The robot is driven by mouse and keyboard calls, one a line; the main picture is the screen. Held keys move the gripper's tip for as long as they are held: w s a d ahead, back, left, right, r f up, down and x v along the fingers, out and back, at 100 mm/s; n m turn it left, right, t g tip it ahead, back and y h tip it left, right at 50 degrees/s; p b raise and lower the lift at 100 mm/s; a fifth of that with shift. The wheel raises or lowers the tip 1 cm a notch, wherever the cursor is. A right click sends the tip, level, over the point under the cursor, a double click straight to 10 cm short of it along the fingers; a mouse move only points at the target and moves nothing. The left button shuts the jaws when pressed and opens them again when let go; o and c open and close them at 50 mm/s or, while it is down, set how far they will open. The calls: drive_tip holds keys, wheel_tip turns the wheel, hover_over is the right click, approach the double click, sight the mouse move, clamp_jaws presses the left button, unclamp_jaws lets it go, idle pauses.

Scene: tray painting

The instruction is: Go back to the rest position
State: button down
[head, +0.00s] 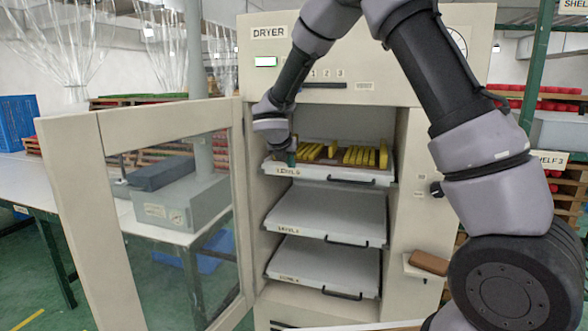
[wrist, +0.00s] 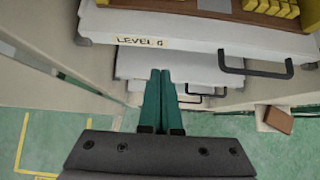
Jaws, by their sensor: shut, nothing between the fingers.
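My gripper (wrist: 160,104) shows in the wrist view with its two green fingers together and nothing between them. In the head view my gripper (head: 291,157) is at the left front corner of the dryer's top shelf. The top shelf (head: 335,174) carries a brown tray (head: 331,158) with several yellow pieces (head: 361,155). In the wrist view the fingers are in front of the shelf marked with a level label (wrist: 139,40). I cannot tell from the pictures whether the fingers touch the shelf.
The dryer door (head: 170,116) stands open on the left, close to my gripper. Two lower shelves (head: 327,216) look empty. A brown block (head: 429,262) sits on a small ledge at the dryer's right. A table (head: 19,180) with grey boxes stands behind the door.

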drive_tip(key=v, duration=0.5)
drive_tip(key=s+d+r+m+g+y, duration=0.1)
drive_tip(key=s+d+r+m, duration=0.4)
drive_tip(key=s+d+m, duration=0.3)
drive_tip(key=s+d+r+m+g, duration=0.2)
drive_tip(key=s+d+r+m, duration=0.4)
drive_tip(key=d+m, duration=0.4)
drive_tip(key=s+d+r+m+t+y, duration=0.1)
drive_tip(key=s+d+m+y, duration=0.1)
drive_tip(key=s+m, duration=0.6)
drive_tip(key=s+d+r+m+y, duration=0.1)
drive_tip(key=s+r+m+y, duration=0.1)
drive_tip(key=s+m, duration=0.7)
drive_tip(key=shift+s+d+r+m+t, duration=0.2)
drive_tip(key=shift+d+m+t, duration=0.2)
drive_tip(key=shift+m, duration=0.2)
